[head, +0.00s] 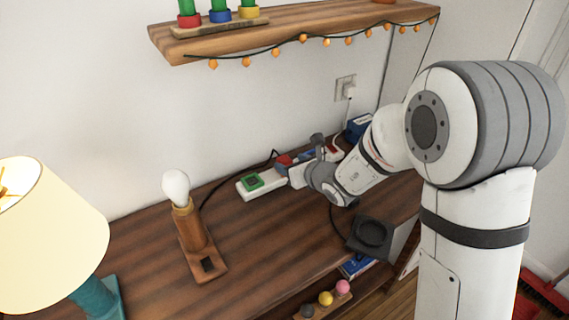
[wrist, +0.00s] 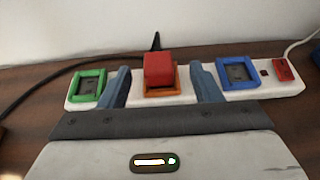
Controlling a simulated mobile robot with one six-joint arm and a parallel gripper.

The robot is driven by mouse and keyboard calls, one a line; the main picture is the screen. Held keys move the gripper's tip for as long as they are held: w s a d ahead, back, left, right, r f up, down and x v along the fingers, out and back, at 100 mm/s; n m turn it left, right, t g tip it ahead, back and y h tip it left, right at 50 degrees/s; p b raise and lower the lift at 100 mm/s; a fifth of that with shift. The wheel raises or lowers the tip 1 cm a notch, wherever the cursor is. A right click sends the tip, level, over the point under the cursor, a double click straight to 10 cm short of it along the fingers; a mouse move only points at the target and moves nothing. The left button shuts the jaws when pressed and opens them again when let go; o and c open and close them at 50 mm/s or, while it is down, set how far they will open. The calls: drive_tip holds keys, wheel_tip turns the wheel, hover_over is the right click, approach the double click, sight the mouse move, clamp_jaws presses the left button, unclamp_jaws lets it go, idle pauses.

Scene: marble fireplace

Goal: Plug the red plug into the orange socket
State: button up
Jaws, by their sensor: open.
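The red plug (wrist: 158,69) sits at the orange socket (wrist: 161,90) in the middle of the white power strip (wrist: 135,97). The orange frame shows below and beside the plug; how deep it sits is hidden. My gripper (wrist: 160,80) is open, with one blue-grey finger on each side of the plug and visible gaps to it. In the head view my gripper (head: 303,168) is low over the strip (head: 243,188), and the red plug (head: 284,160) shows just beyond it. The orange socket is hidden there.
The strip also has a green socket (wrist: 88,87), a blue socket (wrist: 237,72) and a red switch (wrist: 283,70). A black cable (head: 225,185) runs left towards a bulb on a wooden stand (head: 193,232). A lamp (head: 45,235) stands front left. A black speaker-like box (head: 371,234) is nearby.

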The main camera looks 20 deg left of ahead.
sight(285, 159)
drive_tip(key=x, duration=0.4)
drive_tip(key=shift+w+a+f, duration=0.1)
drive_tip(key=shift+a, duration=0.1)
drive_tip(key=c, duration=1.1)
wheel_tip(285, 159, up, 10)
drive_tip(key=shift+f+p, duration=0.15)
drive_tip(key=shift+p, duration=0.45)
drive_tip(key=shift+c, duration=0.2)
wheel_tip(285, 159, down, 8)
drive_tip(key=b, duration=0.8)
drive_tip(key=shift+r, duration=0.2)
